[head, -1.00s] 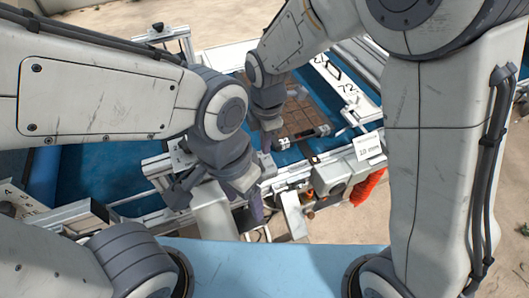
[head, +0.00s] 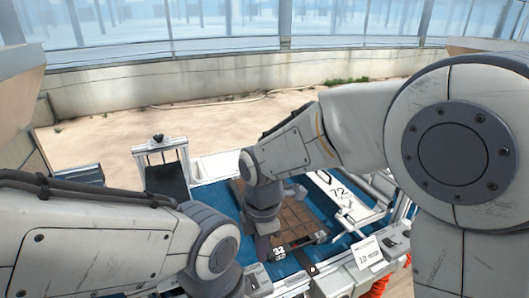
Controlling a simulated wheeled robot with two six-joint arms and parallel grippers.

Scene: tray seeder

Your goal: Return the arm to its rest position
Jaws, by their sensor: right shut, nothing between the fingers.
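My right arm reaches in from the right, over the seeder. Its gripper (head: 262,246) points down with its fingers shut and empty, beside the left edge of the brown cell tray (head: 296,216). Whether the fingertips touch anything below is too small to tell. My left arm comes in from the lower left and its wrist shows at the bottom edge. The left gripper is out of the picture. The brown tray lies on the blue belt (head: 215,197), partly hidden behind my right wrist.
A metal frame with a dark panel (head: 166,181) stands at the belt's far left. A white plate marked 72 (head: 340,192) lies right of the tray. A white card marked 10 (head: 367,252) stands at the near right. Sandy floor (head: 110,135) and a low wall (head: 230,77) lie beyond.

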